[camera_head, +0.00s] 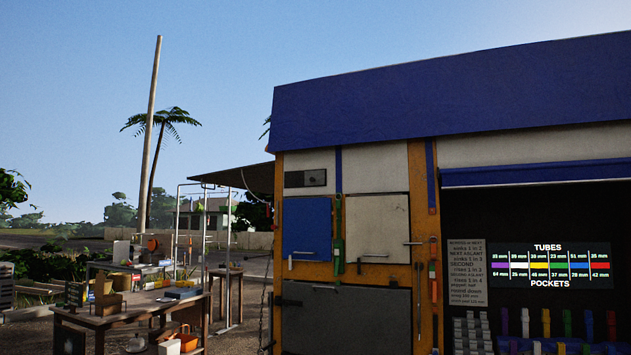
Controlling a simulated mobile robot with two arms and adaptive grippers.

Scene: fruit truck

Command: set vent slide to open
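A small dark grey plate (305,178), which looks like the vent slide, is set high on the truck's white upper panel at the left end of its side. A small light spot shows near its right end. It is too small to tell whether it stands open or shut. Below it is a blue door (307,222) with a pale bar handle, and to the right a white door (377,220) with a handle. Neither of my grippers is in view.
Green and orange tools (338,235) hang between the doors. A grey lower door (333,320) is below. A sign (550,265) and coloured tubes (545,322) are in the right opening.

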